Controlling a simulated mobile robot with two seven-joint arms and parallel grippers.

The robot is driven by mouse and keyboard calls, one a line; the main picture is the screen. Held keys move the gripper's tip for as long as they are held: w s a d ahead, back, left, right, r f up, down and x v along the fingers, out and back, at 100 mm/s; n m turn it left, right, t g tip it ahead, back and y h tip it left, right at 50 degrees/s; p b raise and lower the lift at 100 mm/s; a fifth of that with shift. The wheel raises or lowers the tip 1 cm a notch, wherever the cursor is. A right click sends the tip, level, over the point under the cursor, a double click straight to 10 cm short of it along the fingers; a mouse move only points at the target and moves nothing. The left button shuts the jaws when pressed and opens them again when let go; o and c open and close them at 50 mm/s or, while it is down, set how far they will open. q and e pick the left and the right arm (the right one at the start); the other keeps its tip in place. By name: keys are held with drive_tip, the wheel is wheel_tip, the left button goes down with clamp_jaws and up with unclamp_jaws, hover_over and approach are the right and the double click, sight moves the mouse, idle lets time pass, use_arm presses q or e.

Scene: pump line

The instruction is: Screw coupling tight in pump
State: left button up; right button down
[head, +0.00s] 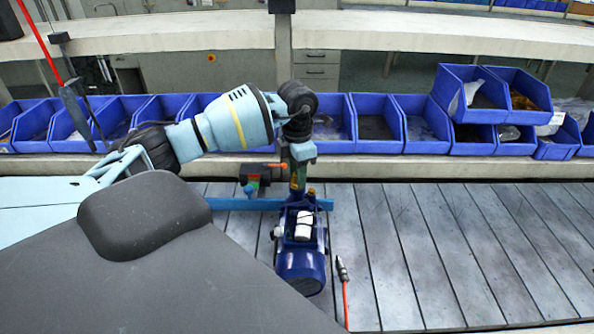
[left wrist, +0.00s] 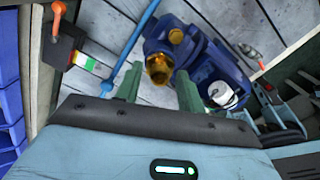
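The blue pump (head: 302,265) stands on the slatted bench, below my left gripper. It also shows in the left wrist view (left wrist: 218,68), with a white cylinder on its body. My left gripper (left wrist: 158,80) points down over the port. Its two green fingers are apart, one on each side of the coupling, with gaps visible. In the head view my left gripper (head: 298,178) partly covers the brass parts. My right gripper is not in view.
A blue bar (head: 245,204) runs behind the pump, by a device with an orange handle (head: 277,166). A red hose with a metal tip (head: 342,270) lies right of the pump. Blue bins (head: 375,125) line the back. The slats at right (head: 460,250) are clear.

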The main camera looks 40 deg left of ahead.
use_arm(q)
drive_tip(key=shift+n, duration=1.2)
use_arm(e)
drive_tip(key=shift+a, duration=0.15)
use_arm(q)
drive_tip(key=shift+c, duration=0.3)
clamp_jaws()
drive_tip(key=m, duration=0.2)
drive_tip(key=shift+f+m+b, duration=0.15)
drive_tip(key=shift+m+b, duration=0.15)
drive_tip(key=shift+m, duration=0.5)
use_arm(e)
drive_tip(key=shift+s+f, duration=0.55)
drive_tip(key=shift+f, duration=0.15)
